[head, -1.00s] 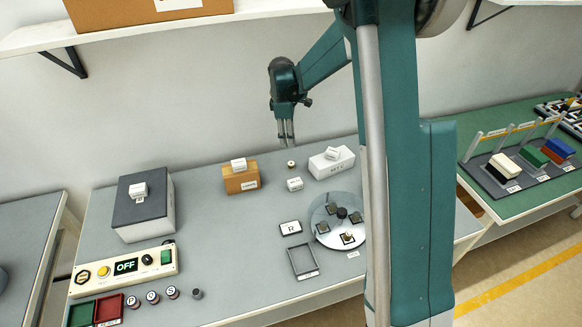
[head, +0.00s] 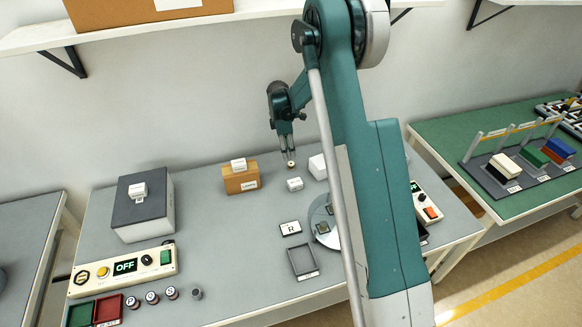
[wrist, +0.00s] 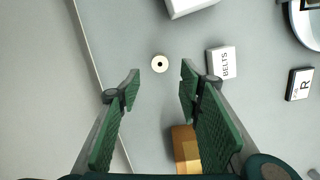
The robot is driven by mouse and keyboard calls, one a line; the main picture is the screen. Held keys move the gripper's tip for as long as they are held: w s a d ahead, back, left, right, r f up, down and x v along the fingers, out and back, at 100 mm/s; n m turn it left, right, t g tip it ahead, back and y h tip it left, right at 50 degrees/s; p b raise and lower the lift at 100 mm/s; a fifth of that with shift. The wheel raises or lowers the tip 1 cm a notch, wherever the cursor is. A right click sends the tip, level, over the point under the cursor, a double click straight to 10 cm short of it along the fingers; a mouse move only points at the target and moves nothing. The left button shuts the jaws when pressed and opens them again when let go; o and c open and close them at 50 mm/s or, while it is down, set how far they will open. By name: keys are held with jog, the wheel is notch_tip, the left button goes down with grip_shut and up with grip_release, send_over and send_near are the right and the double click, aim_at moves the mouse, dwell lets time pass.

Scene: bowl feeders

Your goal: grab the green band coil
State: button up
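My gripper (head: 288,160) hangs over the back of the grey bench, pointing down. In the wrist view its two green-padded fingers (wrist: 160,78) are wide apart with nothing between them. A small round cream piece with a dark centre hole (wrist: 160,63) lies on the bench, appearing between and just beyond the fingertips. It also shows in the head view (head: 291,164), right by the fingertips; I cannot tell the exact gap. I see no clearly green coil; this ring looks cream from above, and its side is too small to read.
A white block labelled BELTS (wrist: 221,62) lies right of the ring. A brown box (head: 241,178) stands to the left, a larger white block (head: 318,166) to the right. A round disc (head: 327,230) is partly hidden by my arm. Green blocks (head: 531,156) sit on the right bench.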

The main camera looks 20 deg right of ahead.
aim_at(291, 164)
jog(key=shift+d+f, duration=0.15)
jog(key=shift+f, duration=1.15)
jog(key=shift+f, duration=0.15)
jog(key=shift+s+d+f, duration=0.1)
jog(key=shift+d+f, duration=0.1)
jog(key=shift+f, duration=1.05)
jog(key=shift+d+f, duration=0.2)
jog(key=shift+f, duration=1)
jog(key=c, duration=0.9)
